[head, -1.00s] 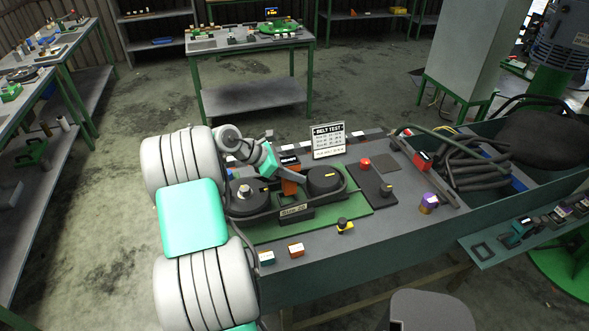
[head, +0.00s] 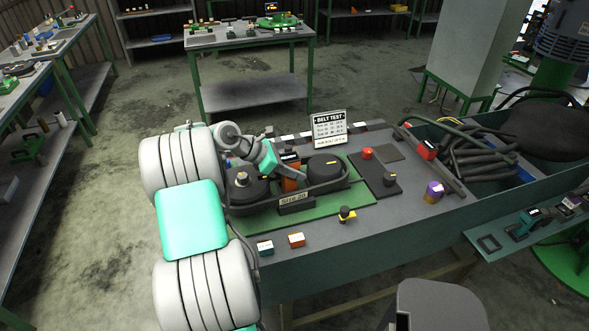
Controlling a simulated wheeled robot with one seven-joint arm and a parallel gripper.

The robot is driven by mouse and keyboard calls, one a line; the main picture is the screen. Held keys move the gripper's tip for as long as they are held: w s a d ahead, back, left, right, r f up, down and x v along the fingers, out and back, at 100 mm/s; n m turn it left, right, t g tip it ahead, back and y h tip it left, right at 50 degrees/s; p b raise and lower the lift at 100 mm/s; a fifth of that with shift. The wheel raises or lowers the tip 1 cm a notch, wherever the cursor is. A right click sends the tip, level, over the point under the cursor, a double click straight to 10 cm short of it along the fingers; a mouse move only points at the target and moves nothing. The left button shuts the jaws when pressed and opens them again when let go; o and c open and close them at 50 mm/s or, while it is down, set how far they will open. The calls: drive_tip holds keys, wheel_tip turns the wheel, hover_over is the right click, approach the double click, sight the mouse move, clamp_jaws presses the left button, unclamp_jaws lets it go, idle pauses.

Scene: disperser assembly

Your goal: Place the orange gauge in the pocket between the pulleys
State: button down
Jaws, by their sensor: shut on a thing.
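The orange gauge (head: 290,184) is upright in my gripper (head: 292,172), between the two dark pulleys. The left pulley (head: 247,188) has a metal hub on top. The right pulley (head: 323,167) has a yellow mark. A belt (head: 338,186) runs around both. A black block labelled "Size 20" (head: 296,203) stands at the front, between the pulleys. My gripper is shut on the gauge and hides part of it. The gauge's lower end is close behind the block; I cannot tell whether it is inside the pocket or above it.
A green base plate (head: 350,207) carries the pulleys. A "BELT TEST" sign (head: 328,126) stands behind. A red button (head: 367,153), a black knob (head: 389,179), a yellow-and-black part (head: 347,215) and a purple part (head: 434,192) sit nearby. The bench front right is clear.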

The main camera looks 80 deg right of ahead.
drive_tip(key=shift+f, duration=0.35)
drive_tip(key=c, duration=0.7)
unclamp_jaws()
drive_tip(key=shift+f, duration=0.1)
